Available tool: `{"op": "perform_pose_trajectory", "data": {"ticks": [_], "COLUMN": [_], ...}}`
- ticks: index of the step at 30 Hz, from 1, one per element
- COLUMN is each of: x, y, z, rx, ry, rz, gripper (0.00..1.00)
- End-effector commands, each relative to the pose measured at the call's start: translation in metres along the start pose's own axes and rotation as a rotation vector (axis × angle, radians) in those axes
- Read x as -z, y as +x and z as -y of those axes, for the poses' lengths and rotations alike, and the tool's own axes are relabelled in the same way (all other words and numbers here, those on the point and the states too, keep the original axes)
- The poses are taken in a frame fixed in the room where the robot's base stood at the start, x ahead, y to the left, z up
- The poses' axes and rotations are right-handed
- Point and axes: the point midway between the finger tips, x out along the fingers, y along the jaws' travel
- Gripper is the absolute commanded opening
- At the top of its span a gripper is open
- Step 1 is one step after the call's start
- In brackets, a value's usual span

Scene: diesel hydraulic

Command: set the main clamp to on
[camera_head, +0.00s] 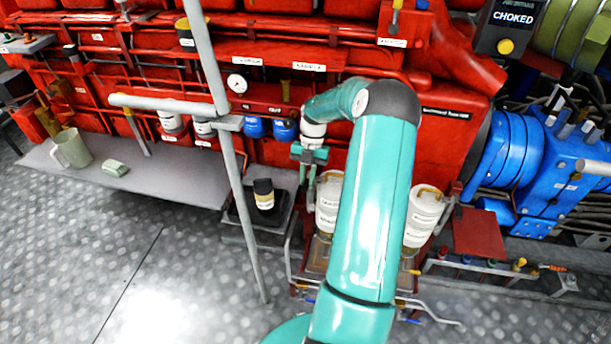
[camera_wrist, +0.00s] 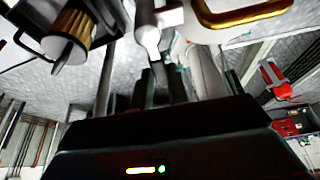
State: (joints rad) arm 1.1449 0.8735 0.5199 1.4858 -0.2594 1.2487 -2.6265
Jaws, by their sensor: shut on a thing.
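My gripper (camera_head: 310,172) points down at the left side of the left white canister (camera_head: 328,207), in front of the red engine block. In the wrist view, the dark fingers of my gripper (camera_wrist: 162,86) are close together at a pale grey handle (camera_wrist: 148,32) with a rounded end. The gripper is shut on this handle. I cannot read a label on it, so I cannot tell for sure that it is the main clamp. My arm hides the area between the two white canisters.
A second white canister (camera_head: 424,215) stands right of my arm. A grey pole (camera_head: 236,185) rises left of the gripper. A small dark-topped jar (camera_head: 263,194) stands on a low ledge. A mug (camera_head: 72,149) sits on the grey bench (camera_head: 165,178). The metal floor at front left is clear.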

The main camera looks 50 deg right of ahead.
Motion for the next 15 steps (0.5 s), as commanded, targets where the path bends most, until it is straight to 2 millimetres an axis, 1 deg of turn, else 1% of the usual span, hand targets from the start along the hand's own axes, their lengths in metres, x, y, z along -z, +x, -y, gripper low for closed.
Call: {"op": "perform_pose_trajectory", "data": {"ticks": [6,15], "x": [-0.0010,-0.0016], "y": [-0.0018,-0.0019], "z": [0.0011,0.0013], "rx": [0.022,0.030], "ry": [-0.052,-0.067], "rz": [0.004,0.002], "gripper": [0.00,0.00]}}
